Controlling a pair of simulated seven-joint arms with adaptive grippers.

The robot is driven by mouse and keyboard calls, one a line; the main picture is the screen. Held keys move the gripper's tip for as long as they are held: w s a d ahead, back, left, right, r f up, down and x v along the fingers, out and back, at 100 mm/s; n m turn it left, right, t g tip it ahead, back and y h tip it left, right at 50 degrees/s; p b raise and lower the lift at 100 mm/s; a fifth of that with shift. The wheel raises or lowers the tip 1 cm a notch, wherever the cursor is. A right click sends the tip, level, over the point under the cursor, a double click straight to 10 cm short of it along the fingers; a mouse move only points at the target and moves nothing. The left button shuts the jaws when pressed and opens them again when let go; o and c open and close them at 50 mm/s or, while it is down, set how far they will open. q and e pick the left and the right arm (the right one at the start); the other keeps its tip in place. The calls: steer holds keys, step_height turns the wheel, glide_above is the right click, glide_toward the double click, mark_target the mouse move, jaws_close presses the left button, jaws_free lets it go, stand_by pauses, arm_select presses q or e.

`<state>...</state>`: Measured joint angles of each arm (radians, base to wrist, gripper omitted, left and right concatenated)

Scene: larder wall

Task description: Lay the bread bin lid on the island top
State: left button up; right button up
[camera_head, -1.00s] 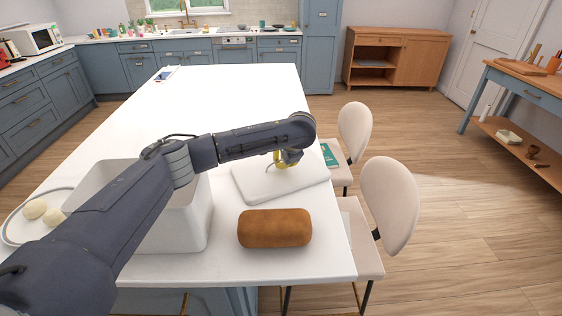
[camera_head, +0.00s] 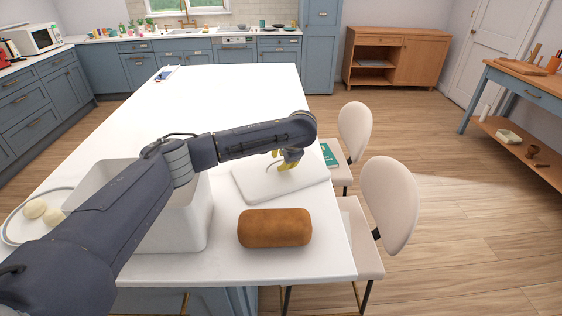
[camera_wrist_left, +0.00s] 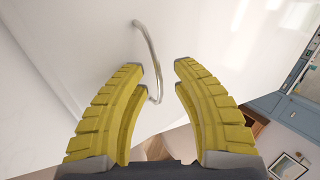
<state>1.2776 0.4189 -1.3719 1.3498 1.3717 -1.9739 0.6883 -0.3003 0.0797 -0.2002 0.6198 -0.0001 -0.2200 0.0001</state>
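The bread bin lid (camera_head: 262,190) is a white slab lying flat on the white island top (camera_head: 225,105), right of the open bread bin (camera_head: 192,228). The lid's thin, curved metal handle (camera_wrist_left: 150,45) shows in the left wrist view, passing between the spread yellow fingertips. My left gripper (camera_head: 289,165) is just above the lid, open and not clamped on the handle. Its fingers also show in the left wrist view (camera_wrist_left: 158,67). My left forearm hides part of the bin. My right gripper is not in view.
A brown loaf (camera_head: 275,228) lies on the island in front of the lid, near the edge. A plate with pale round items (camera_head: 36,209) is at the left. Pale chairs (camera_head: 388,205) stand along the right side. The far island top is mostly clear.

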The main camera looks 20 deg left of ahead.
arm_select(q)
steer(key=v, duration=1.1)
steer(key=shift+r, duration=0.25)
